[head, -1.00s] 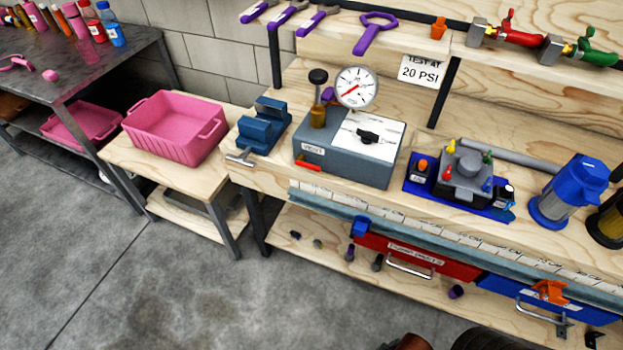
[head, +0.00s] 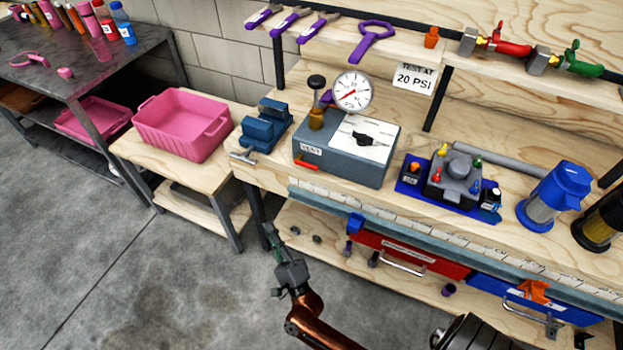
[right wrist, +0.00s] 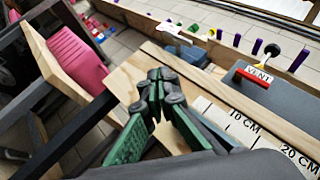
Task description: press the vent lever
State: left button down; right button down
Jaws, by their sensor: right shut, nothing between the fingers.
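The red vent lever (head: 306,164) sticks out low on the front left of the grey gauge box (head: 345,170), beside the VENT label. The lever also shows in the right wrist view (right wrist: 253,79), at the right, below that label. My right gripper (head: 269,232) is in front of the bench, below and left of the lever and apart from it. In the right wrist view its green fingers (right wrist: 161,76) meet at the tips, shut and empty, left of the lever near the bench edge. My left gripper is not in view.
A ruler strip (head: 450,231) runs along the bench front. A pink bin (head: 180,128) is on the low table at left. Open floor lies before the bench.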

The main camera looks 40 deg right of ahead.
aim_at(306, 165)
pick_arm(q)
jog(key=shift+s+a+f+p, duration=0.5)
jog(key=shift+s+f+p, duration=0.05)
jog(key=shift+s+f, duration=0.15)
pick_arm(e)
jog(key=s+d+r+m+g+h, duration=0.2)
jog(key=m+g+h, duration=0.4)
jog(key=m+h, duration=0.4)
jog(key=s+d+r+m+g+h, duration=0.2)
jog(key=d+r+m+g+h, duration=0.2)
jog(key=m, duration=1.1)
jog(key=d+g+h, duration=0.1)
jog(key=g+h, duration=0.2)
jog(key=h, duration=0.3)
jog(key=shift+s+r+g, duration=0.2)
jog(key=shift+s+g, duration=0.05)
jog(key=shift+g, duration=0.05)
jog(key=shift+r, duration=0.1)
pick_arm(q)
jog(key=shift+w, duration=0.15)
pick_arm(e)
jog(key=shift+x, duration=4.95)
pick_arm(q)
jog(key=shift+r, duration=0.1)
